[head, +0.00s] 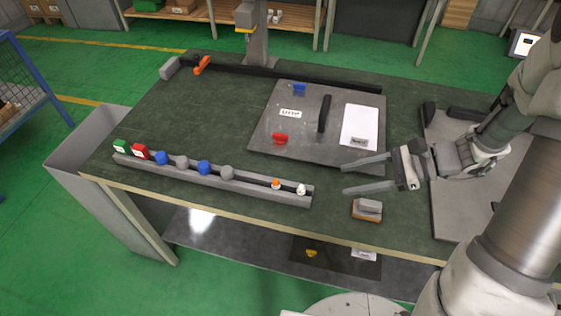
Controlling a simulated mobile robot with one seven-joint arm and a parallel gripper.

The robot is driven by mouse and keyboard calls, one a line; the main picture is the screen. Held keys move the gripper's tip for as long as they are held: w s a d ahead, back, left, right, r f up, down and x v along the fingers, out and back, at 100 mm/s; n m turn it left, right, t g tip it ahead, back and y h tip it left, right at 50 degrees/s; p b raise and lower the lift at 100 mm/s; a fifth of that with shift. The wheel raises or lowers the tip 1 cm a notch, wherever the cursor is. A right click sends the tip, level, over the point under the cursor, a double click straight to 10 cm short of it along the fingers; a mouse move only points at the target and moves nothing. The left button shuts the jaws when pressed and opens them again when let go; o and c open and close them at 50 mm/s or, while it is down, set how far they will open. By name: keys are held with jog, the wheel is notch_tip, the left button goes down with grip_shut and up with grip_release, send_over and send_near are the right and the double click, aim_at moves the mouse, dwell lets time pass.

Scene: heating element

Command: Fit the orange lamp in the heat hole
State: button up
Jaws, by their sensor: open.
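A small orange lamp (276,183) stands upright near the right end of a long grey rail (250,190) along the table's front. A white lamp (301,189) stands to its right. My gripper (346,180) is open and empty, its two long fingers pointing left. It is to the right of the rail, apart from the orange lamp. A grey panel (262,138) lies behind the rail with a blue part, a red part, a black handle, a small label and a white sheet. I cannot make out the heat hole in this view.
Green, red, blue and grey knobs fill the rail's left part. A grey and orange block (367,209) lies below my gripper. A grey board (450,205) is at the right, partly behind my arm. The dark green tabletop (170,120) is clear at the left.

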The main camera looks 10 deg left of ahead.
notch_tip(320, 180, down, 3)
jog(key=w+m+t+y, duration=0.1)
jog(key=w+m, duration=0.1)
jog(key=m, duration=0.1)
send_near(279, 183)
jog(key=shift+w+a+f+t, duration=0.1)
jog(key=shift+a+f+t, duration=0.05)
jog(key=shift+a+f, duration=0.4)
jog(key=shift+w+a+f+t, duration=0.15)
jog(key=shift+a+f, duration=0.15)
jog(key=shift+a, duration=0.4)
jog(key=shift+s+x, duration=0.2)
jog(key=shift+x, duration=2.4)
jog(key=shift+a+r, duration=0.1)
jog(key=shift+r, duration=0.05)
grip_shut()
